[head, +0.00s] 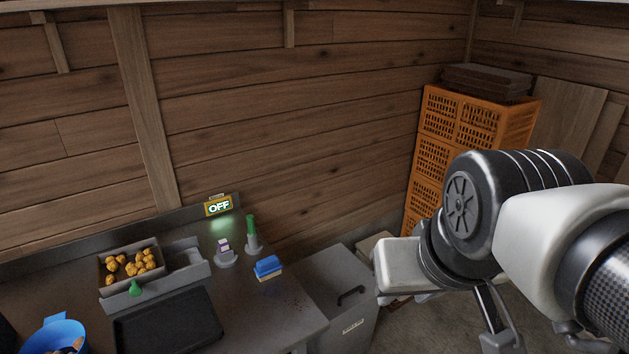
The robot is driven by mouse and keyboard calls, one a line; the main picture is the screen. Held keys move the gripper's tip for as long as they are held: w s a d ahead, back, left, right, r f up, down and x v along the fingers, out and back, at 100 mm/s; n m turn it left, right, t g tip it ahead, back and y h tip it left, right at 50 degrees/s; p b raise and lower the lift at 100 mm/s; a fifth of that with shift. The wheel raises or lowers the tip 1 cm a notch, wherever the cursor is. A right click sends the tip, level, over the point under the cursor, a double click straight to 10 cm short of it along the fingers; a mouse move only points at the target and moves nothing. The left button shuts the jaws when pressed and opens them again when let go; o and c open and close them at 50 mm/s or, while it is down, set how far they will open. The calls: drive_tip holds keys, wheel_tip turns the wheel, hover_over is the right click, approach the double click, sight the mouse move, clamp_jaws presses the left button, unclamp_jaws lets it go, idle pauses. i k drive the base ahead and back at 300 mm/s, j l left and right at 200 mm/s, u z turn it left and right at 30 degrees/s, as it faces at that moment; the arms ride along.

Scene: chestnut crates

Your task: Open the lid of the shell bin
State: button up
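A grey bin stands at the right end of the counter, low in the head view. Its flat lid (325,272) lies closed on top and carries a dark bar handle (351,294). A small pale label (353,326) is on the bin's front, too small to read. The bin's lower part is cut off by the picture edge. My gripper (492,325) hangs to the right of the bin, apart from the handle. My wrist covers part of it, and whether the fingers are open does not show.
Orange crates (435,150) are stacked behind my arm. Wooden walls close the back.

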sight(335, 279)
drive_tip(key=i+l+u, duration=0.1)
drive_tip(key=i+l, duration=0.65)
drive_tip(key=l, duration=0.15)
drive_tip(key=i+l+u, duration=0.15)
drive_tip(key=i+l, duration=0.2)
drive_tip(key=l, duration=0.1)
